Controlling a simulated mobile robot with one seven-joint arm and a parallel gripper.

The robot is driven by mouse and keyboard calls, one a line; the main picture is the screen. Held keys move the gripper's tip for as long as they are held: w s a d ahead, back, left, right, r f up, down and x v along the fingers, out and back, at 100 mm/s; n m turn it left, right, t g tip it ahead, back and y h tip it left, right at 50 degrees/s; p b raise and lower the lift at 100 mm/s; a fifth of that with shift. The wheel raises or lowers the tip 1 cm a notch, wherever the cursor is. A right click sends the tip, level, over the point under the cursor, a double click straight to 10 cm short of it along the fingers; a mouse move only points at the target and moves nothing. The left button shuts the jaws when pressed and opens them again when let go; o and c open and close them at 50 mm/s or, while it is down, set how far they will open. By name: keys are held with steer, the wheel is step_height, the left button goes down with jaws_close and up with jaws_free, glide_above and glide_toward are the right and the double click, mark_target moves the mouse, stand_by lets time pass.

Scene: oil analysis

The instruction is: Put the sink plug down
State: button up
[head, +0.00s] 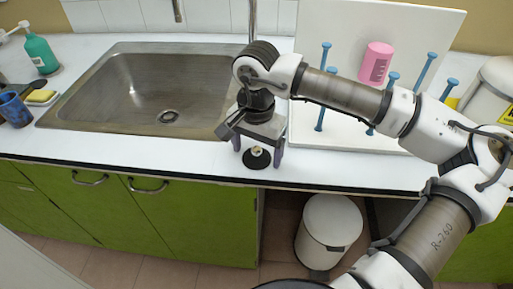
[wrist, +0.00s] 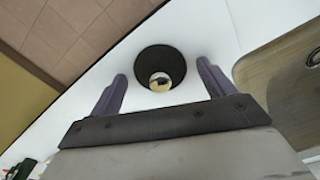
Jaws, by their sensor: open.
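The sink plug (head: 257,158) is a black disc with a small pale and brass-coloured knob on top. It lies on the white counter between the sink and the counter's front edge. My gripper (head: 259,150) is over it with its purple fingers pointing down. In the wrist view the plug (wrist: 160,68) shows just beyond and between the two spread fingertips of my gripper (wrist: 161,76). The fingers are open, and a gap shows between each finger and the knob. The steel sink (head: 150,90) is to the left, with its drain (head: 168,117) uncovered.
A green soap bottle (head: 41,53), blue cup (head: 14,109) and sponge (head: 41,96) are at the far left. A white bin (head: 328,230) stands below.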

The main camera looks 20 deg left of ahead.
mark_target(256, 149)
step_height(256, 149, up, 12)
steer(key=b, duration=0.1)
steer(key=shift+r, duration=0.15)
stand_by(0.3)
stand_by(0.3)
